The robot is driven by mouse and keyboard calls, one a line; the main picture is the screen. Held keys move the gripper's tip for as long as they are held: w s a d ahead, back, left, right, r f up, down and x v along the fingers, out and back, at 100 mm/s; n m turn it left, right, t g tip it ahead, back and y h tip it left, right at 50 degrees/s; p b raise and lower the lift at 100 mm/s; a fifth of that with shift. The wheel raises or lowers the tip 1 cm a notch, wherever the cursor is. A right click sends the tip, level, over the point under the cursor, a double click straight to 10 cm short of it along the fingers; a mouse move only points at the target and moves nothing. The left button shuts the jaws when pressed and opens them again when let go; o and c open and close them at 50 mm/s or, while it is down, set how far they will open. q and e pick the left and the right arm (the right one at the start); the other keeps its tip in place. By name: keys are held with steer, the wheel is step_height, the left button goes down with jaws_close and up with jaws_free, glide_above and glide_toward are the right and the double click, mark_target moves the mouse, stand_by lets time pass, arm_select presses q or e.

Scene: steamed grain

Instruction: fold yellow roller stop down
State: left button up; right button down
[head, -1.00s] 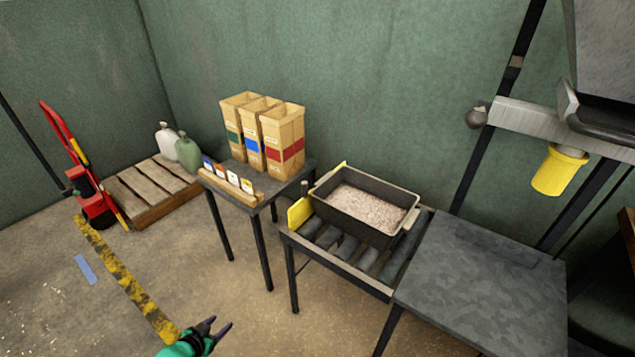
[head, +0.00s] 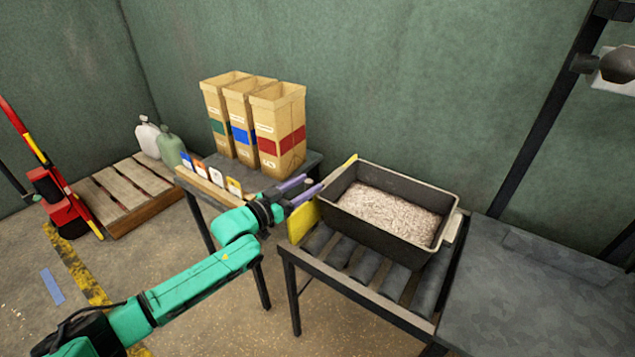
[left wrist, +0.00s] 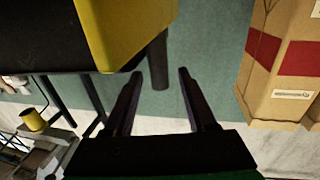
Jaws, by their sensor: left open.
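The yellow roller stop (head: 303,221) stands upright at the left end of the roller table (head: 356,307), beside the dark tray of grain (head: 390,208). A further bit of yellow shows behind the tray's far left corner. My left gripper (head: 306,189) is open and empty, just left of the stop's top edge in the head view; I cannot tell whether it touches. In the left wrist view, the open fingers (left wrist: 157,98) point up the picture, with a large yellow plate (left wrist: 128,30) close at upper left. My right gripper is not in view.
Three cardboard boxes (head: 277,135) stand on a small dark table (head: 315,163) left of the rollers, with several small cards in a wooden holder (head: 212,184) in front. A dark flat table (head: 515,300) adjoins on the right. A wooden pallet (head: 125,195) lies at left.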

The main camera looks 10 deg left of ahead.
arm_select(q)
steer(key=x, duration=0.4)
steer(key=shift+w+d+b, duration=0.1)
steer(key=shift+w+b, duration=0.1)
steer(key=shift+b, duration=0.1)
jaws_close()
stand_by(1.1)
